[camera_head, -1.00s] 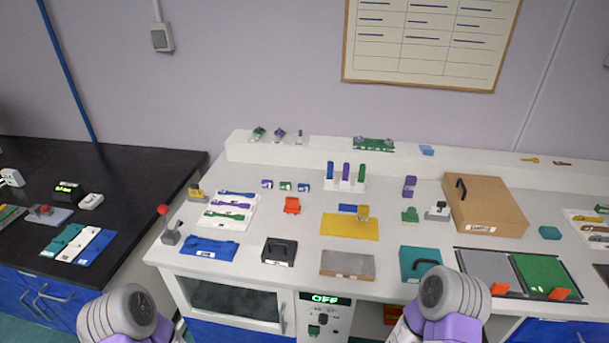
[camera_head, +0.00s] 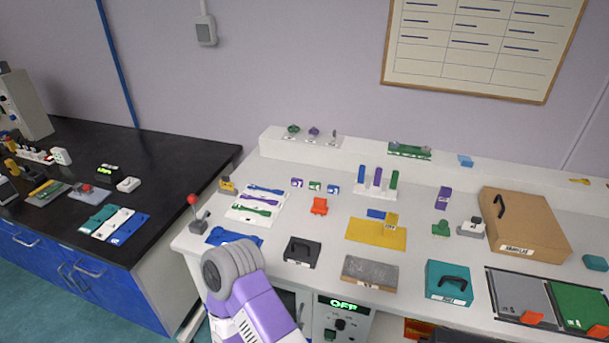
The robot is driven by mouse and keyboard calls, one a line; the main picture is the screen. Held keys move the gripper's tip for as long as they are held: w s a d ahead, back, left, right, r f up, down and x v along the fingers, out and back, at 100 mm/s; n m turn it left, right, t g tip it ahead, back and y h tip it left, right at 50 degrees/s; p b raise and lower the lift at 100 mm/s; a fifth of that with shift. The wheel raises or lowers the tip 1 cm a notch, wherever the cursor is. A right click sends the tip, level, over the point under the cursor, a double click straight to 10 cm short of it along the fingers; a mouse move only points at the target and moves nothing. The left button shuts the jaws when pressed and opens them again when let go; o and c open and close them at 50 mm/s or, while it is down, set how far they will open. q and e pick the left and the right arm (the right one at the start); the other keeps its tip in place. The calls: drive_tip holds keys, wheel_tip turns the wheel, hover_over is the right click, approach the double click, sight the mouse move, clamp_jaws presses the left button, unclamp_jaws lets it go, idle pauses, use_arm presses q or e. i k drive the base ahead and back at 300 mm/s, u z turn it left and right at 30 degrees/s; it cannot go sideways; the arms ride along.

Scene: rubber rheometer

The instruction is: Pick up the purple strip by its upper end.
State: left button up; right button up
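A slim purple strip (camera_head: 377,177) stands upright in a white rack (camera_head: 374,190), between a blue strip (camera_head: 361,176) and a green strip (camera_head: 393,179). Its upper end is uncovered. Another purple piece, flat and dumbbell-shaped (camera_head: 257,200), lies on the white tray at left. One of my arms, grey and purple, shows at the lower centre-left, well in front of the rack. No fingers of either gripper are visible, and nothing touches the upright strip.
Small cubes (camera_head: 314,186) and an orange item (camera_head: 319,206) stand left of the rack. A yellow plate (camera_head: 376,236) lies in front of it. A purple block (camera_head: 442,198) and a cardboard box (camera_head: 526,223) are at right. A red-knobbed lever (camera_head: 194,212) stands at the left edge.

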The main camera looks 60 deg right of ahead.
sight(378, 173)
drive_tip(key=u, duration=0.15)
drive_tip(key=k, duration=1)
drive_tip(key=z, duration=1.4)
